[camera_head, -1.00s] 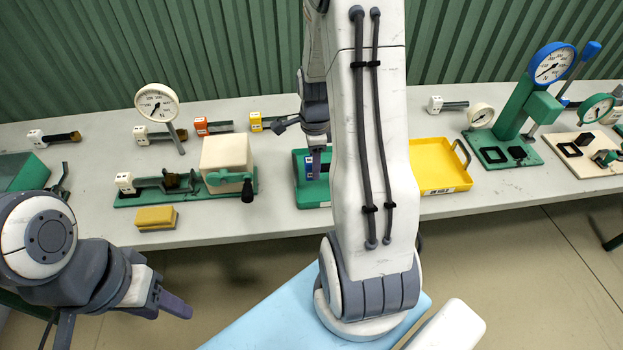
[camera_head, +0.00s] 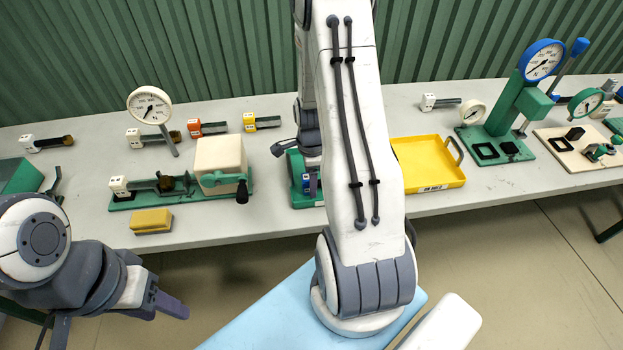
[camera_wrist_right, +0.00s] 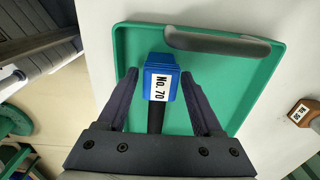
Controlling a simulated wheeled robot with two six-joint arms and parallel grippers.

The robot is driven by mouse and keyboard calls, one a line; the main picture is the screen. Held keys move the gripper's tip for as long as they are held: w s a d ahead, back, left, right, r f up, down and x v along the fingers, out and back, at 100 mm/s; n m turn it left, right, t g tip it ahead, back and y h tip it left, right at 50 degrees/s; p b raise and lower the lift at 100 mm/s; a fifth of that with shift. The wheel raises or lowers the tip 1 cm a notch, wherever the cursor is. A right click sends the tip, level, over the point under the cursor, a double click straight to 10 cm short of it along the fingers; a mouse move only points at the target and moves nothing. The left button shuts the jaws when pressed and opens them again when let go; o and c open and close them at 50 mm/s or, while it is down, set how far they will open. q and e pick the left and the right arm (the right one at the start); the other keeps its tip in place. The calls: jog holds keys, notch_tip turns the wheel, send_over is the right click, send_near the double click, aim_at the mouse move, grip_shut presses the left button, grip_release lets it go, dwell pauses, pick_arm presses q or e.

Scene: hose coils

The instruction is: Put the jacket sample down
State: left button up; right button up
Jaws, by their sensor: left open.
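The jacket sample is a blue block (camera_wrist_right: 162,84) with a white "No. 70" label and a black rod, seen in the right wrist view. It is over or in a green tray (camera_wrist_right: 262,72); whether it rests on the floor is unclear. My right gripper (camera_wrist_right: 160,72) has its fingers on both sides of the block, very close to it; contact is not clear. In the head view the blue sample (camera_head: 310,185) shows low at the tray (camera_head: 297,203), and my right arm hides much of the tray. My left gripper (camera_head: 165,300) is open and empty, in front of the table.
A yellow tray (camera_head: 428,165) stands right of the green one. A cream box on a green fixture (camera_head: 221,166), a yellow block (camera_head: 152,220) and a dial gauge (camera_head: 149,106) are left. Several labelled samples lie behind. Green and blue gauge stands (camera_head: 510,107) are at right.

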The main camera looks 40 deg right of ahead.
jog(key=shift+r, duration=0.2)
notch_tip(320, 180, up, 12)
jog(key=b, duration=0.1)
jog(key=s+a+r+n, duration=0.2)
jog(key=a+r+n, duration=0.1)
jog(key=a+n, duration=0.65)
jog(key=s+a+r+n, duration=0.2)
jog(key=a+n, duration=0.5)
jog(key=a, duration=0.5)
jog(key=s+a+r+n+y, duration=0.1)
jog(key=s+a+n, duration=0.8)
jog(key=s+n, duration=0.3)
jog(key=n, duration=0.3)
jog(key=shift+s+a+r, duration=0.15)
jog(key=shift+r, duration=0.05)
